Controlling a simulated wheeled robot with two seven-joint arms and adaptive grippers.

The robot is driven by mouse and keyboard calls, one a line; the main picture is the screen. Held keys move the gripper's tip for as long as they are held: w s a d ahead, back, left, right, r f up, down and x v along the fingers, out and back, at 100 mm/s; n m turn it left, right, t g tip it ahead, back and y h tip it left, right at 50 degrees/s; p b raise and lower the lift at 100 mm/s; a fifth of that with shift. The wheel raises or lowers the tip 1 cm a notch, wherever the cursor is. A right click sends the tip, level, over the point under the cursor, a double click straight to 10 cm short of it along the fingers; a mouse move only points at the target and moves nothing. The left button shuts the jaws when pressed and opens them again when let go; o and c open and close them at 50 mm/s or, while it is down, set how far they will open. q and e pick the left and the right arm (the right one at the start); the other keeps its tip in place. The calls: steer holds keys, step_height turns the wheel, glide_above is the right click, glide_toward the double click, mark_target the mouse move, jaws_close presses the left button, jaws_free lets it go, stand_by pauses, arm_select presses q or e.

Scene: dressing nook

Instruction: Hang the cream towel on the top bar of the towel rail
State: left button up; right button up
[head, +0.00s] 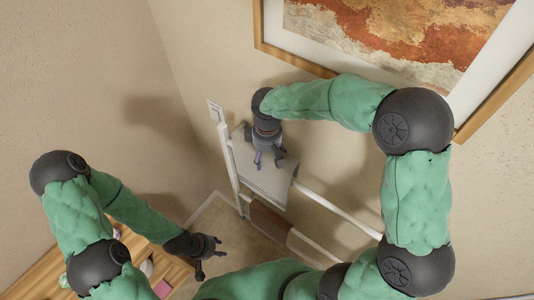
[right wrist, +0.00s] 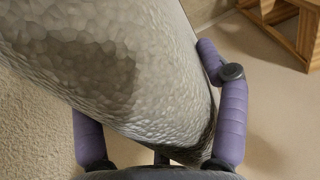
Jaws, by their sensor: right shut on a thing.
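The cream towel (head: 262,184) is a pale sheet at the white towel rail (head: 229,160) in the head view. My right gripper (head: 268,161) is at its upper part, shut on it. In the right wrist view the towel (right wrist: 110,60) fills much of the picture and passes between the purple fingers (right wrist: 160,130). My left gripper (head: 208,262) is open and empty, low on the left.
A brown towel (head: 270,222) hangs on a lower bar of the rail. A framed picture (head: 400,35) is on the wall above my right arm. A wooden surface (head: 130,250) with small items stands at lower left. A wooden piece of furniture (right wrist: 290,22) shows in the right wrist view.

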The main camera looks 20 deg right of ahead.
step_height(320, 180, down, 8)
steer(key=b, duration=0.5)
stand_by(0.5)
steer(key=shift+f, duration=0.1)
steer(key=o, duration=1.3)
step_height(320, 180, up, 12)
steer(key=shift+r, duration=0.1)
